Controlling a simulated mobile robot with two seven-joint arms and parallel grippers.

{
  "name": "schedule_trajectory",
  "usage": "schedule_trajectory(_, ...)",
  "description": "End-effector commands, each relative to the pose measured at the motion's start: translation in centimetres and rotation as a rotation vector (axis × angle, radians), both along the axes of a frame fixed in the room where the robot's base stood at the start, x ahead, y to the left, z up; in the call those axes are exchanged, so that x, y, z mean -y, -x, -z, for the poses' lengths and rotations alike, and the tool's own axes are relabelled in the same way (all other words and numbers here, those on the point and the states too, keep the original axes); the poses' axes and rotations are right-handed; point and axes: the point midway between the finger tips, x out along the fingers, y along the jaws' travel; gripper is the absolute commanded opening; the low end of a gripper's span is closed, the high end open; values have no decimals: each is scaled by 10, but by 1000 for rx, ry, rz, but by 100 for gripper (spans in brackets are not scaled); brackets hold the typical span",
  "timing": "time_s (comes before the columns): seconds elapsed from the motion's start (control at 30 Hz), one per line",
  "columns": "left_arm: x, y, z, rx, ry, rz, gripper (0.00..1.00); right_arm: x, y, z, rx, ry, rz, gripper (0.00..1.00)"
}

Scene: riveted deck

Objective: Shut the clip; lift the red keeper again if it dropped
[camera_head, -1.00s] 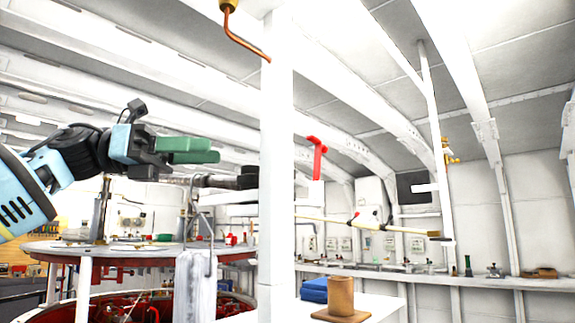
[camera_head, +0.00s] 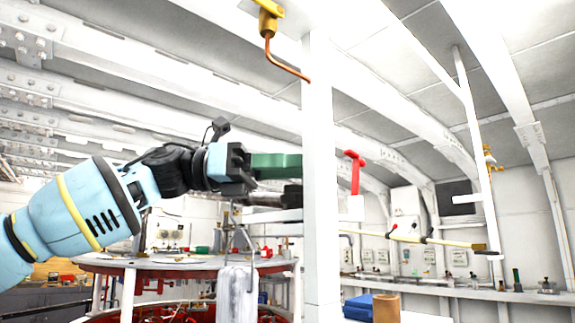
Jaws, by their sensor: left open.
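A red L-shaped piece (camera_head: 355,172), which looks like the red keeper, stands upright above a small white block (camera_head: 355,208), just right of the white post (camera_head: 318,150). My left gripper (camera_head: 292,180) points right, its green-padded fingers apart and empty. Its tips are close to the post's left edge in the picture; I cannot tell whether they touch it. The keeper is on the other side of the post from them. I cannot make out the clip for certain. A long yellow pole (camera_head: 430,240) runs level below the keeper. My right gripper is out of view.
A copper-coloured bent rod (camera_head: 285,60) hangs from a yellow fitting (camera_head: 268,20) by the post top. A round red-rimmed table (camera_head: 180,262) is lower left. A bench lines the right wall.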

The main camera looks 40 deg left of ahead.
Motion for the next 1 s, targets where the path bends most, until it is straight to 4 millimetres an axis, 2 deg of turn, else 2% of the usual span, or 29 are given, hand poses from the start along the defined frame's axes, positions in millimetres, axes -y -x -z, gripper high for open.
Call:
schedule_trajectory(0.3,3,-2,0,0,0,1,45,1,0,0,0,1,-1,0)
schedule_trajectory(0.57,3,-2,0,0,0,1,14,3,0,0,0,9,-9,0)
schedule_trajectory(0.83,1,-4,2,-2,2,35,14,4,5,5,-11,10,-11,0)
schedule_trajectory(1.0,-2,-8,3,-5,4,119,14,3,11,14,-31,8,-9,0)
